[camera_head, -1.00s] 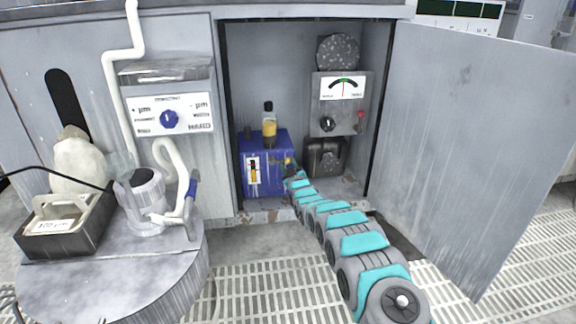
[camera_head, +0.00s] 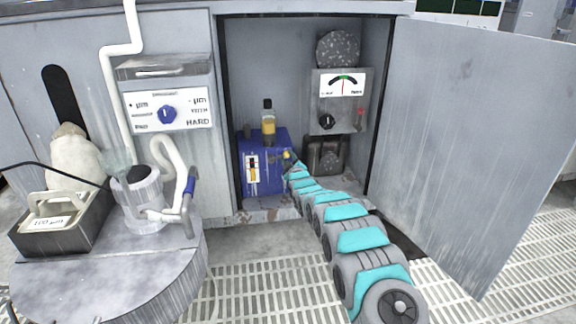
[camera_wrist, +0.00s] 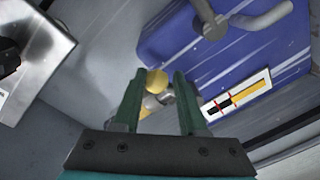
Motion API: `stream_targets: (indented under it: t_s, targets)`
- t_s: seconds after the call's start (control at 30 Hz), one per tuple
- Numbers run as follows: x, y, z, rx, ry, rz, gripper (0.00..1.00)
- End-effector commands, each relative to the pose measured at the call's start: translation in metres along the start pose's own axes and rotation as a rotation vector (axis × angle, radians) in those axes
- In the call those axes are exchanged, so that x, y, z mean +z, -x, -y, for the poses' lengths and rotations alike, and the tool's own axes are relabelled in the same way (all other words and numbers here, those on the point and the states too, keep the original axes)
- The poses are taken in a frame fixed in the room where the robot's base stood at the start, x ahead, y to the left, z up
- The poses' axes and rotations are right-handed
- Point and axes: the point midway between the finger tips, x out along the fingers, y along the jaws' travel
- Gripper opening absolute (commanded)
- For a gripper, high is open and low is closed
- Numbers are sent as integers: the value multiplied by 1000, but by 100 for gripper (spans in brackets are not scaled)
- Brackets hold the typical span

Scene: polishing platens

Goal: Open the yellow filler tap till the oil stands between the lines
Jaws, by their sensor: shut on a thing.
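The yellow filler tap (camera_wrist: 157,81) sits between the two green fingers of my gripper (camera_wrist: 158,88), which is shut on it. In the head view my gripper (camera_head: 289,163) is at the right side of the blue oil tank (camera_head: 276,143), and the tap is small there. The tank's white sight gauge (camera_wrist: 240,95) has two red lines and a yellow oil column. In the wrist view the yellow ends close to one red line, with a dark stretch beyond it. The gauge also shows in the head view (camera_head: 252,169), too small to read finely.
A bottle with amber oil (camera_head: 268,128) stands on the tank. A grey meter box (camera_head: 336,118) is right of it, above a dark canister (camera_head: 324,156). The open cabinet door (camera_head: 470,150) bounds the right side. A round platen (camera_head: 110,275) is at left.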

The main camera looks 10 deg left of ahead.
Motion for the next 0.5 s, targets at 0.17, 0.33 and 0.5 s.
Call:
stream_targets:
  t_s: [0.17,0.33,0.5]
  targets:
    - [-12,-1,0,-3,49,-13,0]
    - [-13,-1,1,-5,48,-13,0]
    - [-13,-1,2,-6,47,-13,55]
